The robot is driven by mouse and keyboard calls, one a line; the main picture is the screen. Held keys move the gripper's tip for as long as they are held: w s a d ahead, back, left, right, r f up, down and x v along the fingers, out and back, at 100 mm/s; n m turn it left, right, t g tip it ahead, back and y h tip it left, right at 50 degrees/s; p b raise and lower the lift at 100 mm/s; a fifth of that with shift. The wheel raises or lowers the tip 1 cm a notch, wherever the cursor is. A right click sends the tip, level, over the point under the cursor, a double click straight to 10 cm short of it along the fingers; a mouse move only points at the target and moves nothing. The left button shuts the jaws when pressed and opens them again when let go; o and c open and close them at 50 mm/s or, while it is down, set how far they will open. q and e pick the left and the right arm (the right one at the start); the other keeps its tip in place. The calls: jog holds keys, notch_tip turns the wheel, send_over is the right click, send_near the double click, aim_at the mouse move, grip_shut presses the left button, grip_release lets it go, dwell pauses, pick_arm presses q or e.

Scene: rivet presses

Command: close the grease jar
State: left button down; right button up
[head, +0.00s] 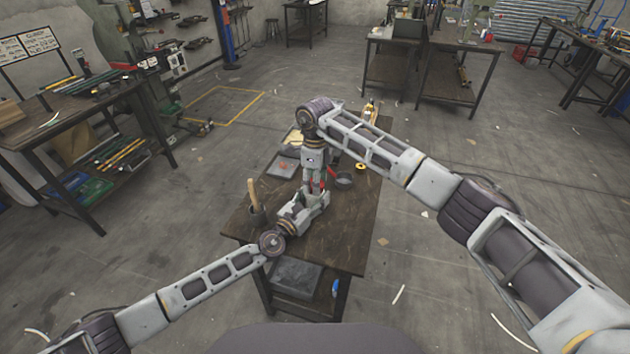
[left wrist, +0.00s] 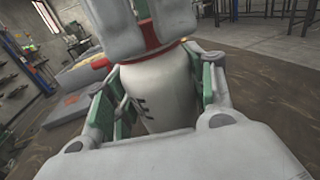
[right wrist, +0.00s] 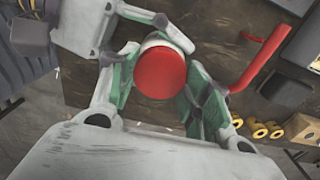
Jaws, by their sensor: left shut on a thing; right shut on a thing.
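The grease jar (left wrist: 160,95) is pale, with dark lettering and red at its top edge. My left gripper (head: 318,200) is shut on its body and holds it upright over the wooden table (head: 345,225); its green-padded fingers flank the jar in the left wrist view. The red round lid (right wrist: 160,72) sits between the green-padded fingers of my right gripper (head: 314,186), which is shut on it from above. The lid is at the jar's top, directly over it. The fingers hide much of the seam, so I cannot tell how tightly it sits.
A dark cup with a wooden handle (head: 254,196) stands at the table's left. Trays (head: 284,167), a dark round container (head: 344,181) and a yellow roll (head: 361,166) lie behind the grippers. A red bar (right wrist: 258,58) is close to the right gripper. The table's front right is clear.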

jog(key=shift+m, duration=0.8)
jog(key=o, duration=1.2)
notch_tip(320, 180, up, 12)
pick_arm(q)
jog(key=shift+c, duration=2.4)
grip_release()
